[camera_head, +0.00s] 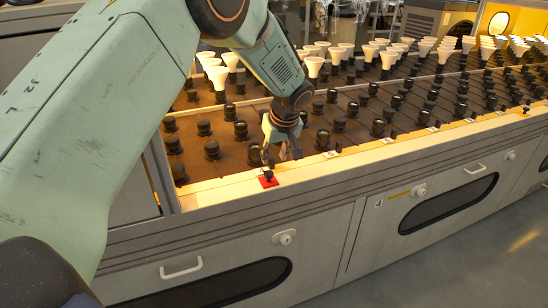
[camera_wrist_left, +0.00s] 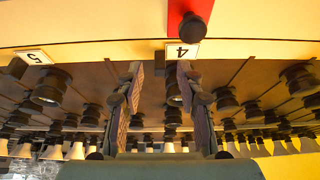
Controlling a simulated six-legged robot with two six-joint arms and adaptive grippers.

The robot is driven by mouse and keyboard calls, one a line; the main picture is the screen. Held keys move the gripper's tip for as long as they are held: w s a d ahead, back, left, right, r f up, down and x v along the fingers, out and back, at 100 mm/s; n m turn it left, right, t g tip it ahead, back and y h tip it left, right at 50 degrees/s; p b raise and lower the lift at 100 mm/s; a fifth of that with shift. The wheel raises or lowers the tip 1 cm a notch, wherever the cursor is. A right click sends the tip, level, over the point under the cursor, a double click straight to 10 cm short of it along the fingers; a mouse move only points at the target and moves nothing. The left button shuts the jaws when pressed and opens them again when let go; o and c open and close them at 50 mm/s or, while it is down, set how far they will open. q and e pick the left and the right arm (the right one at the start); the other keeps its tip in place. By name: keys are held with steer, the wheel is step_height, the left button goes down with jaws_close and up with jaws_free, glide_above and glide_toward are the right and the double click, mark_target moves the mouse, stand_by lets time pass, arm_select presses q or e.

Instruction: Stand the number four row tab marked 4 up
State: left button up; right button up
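The tab marked 4 (camera_wrist_left: 182,53) is a small white plate with a black 4, upside down in the left wrist view. It appears to lie flat on the cream front ledge, at the border with the brown socket deck. A red plate (camera_wrist_left: 176,14) with a black knob (camera_wrist_left: 192,27) adjoins it; the red plate also shows in the head view (camera_head: 268,182). My left gripper (camera_head: 282,155) hovers over the deck's front edge near the tab. In the wrist view its two fingers (camera_wrist_left: 160,100) are apart with nothing held between them. My right gripper is in neither view.
A white tab marked 5 (camera_wrist_left: 34,57) lies along the same ledge. Black sockets (camera_head: 323,139) stand in rows on the deck, close around my fingers. White bulbs (camera_head: 314,66) fill sockets farther back. The cream ledge (camera_head: 225,190) is mostly clear.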

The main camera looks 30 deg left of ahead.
arm_select(q)
steer(key=v, duration=1)
steer(key=shift+s, duration=0.1)
